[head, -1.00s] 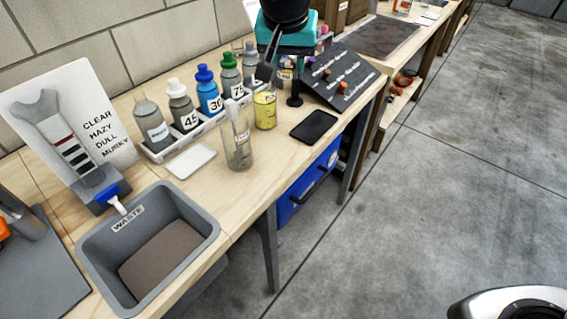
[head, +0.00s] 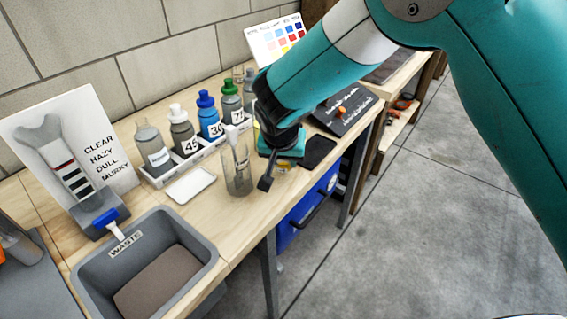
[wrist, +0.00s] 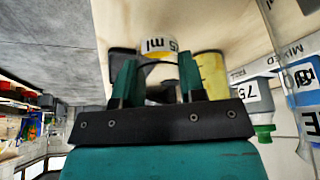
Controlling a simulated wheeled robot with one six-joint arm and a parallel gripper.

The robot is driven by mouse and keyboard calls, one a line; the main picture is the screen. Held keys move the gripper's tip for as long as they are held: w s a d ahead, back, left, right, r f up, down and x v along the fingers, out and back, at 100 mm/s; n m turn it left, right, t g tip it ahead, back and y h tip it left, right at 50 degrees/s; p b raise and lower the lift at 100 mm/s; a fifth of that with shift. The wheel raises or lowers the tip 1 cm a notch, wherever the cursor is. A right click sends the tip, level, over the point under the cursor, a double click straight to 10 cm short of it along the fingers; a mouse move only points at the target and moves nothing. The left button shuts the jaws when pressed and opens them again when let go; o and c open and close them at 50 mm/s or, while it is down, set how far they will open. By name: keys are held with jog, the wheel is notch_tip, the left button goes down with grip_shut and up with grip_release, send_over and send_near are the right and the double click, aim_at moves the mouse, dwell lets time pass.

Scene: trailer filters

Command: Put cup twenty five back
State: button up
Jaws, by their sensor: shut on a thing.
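My gripper (head: 283,158) is low over the bench, just right of the clear glass cylinder, and mostly hides what it holds in the head view. In the wrist view, my gripper (wrist: 157,78) is closed around a small cup (wrist: 158,45). The cup has a white label ending in "5 ml", upside down in the picture, and a yellow band. I take it to be cup twenty five. A second yellow container (wrist: 211,75) stands beside the right-hand finger. Whether the held cup touches the bench is hidden.
A clear glass cylinder (head: 237,172) stands close left of my gripper. A rack of labelled bottles (head: 183,140) is behind it, with a white tray (head: 190,185) in front. A black slab (head: 317,152) lies to the right. The grey waste bin (head: 205,247) is front left.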

jog(key=shift+f, duration=1.15)
jog(key=o, duration=0.9)
jog(key=shift+f, duration=0.1)
jog(key=v, duration=1.2)
jog(key=s+d+r+n+g+y, duration=0.35)
jog(key=s+d+r, duration=0.45)
jog(key=s+d, duration=0.35)
jog(key=s+d+n, duration=0.1)
jog(key=s, duration=0.3)
jog(key=s+d+r+n+y, duration=0.1)
jog(key=s+n, duration=0.1)
jog(key=s, duration=0.2)
jog(key=s+d+r+n+g, duration=0.1)
jog(key=s+d+n, duration=0.1)
jog(key=s, duration=0.2)
jog(key=shift+s+r, duration=0.1)
jog(key=shift+s, duration=0.1)
